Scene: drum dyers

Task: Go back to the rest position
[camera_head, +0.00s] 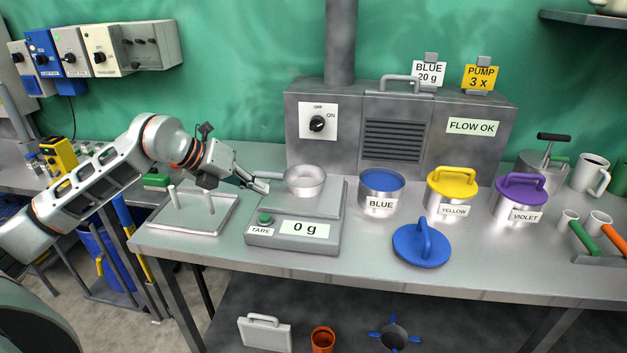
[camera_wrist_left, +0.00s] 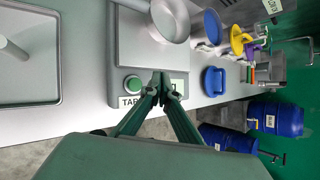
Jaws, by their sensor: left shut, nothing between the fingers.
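My left gripper (camera_head: 258,185) is shut and empty, just left of a small metal pan (camera_head: 305,180). The pan rests on the scale (camera_head: 291,229), which reads 0 g and has a green TARE button. In the left wrist view the shut fingertips (camera_wrist_left: 160,80) show in front of the scale's front panel, with the pan (camera_wrist_left: 171,20) beyond; I cannot tell whether they touch anything. My right gripper is not in view.
A metal tray with pegs (camera_head: 193,222) lies left of the scale. An open BLUE tin (camera_head: 381,192), its blue lid (camera_head: 421,246), and lidded yellow (camera_head: 451,192) and violet tins (camera_head: 519,197) stand right. A metal unit (camera_head: 400,125) stands behind.

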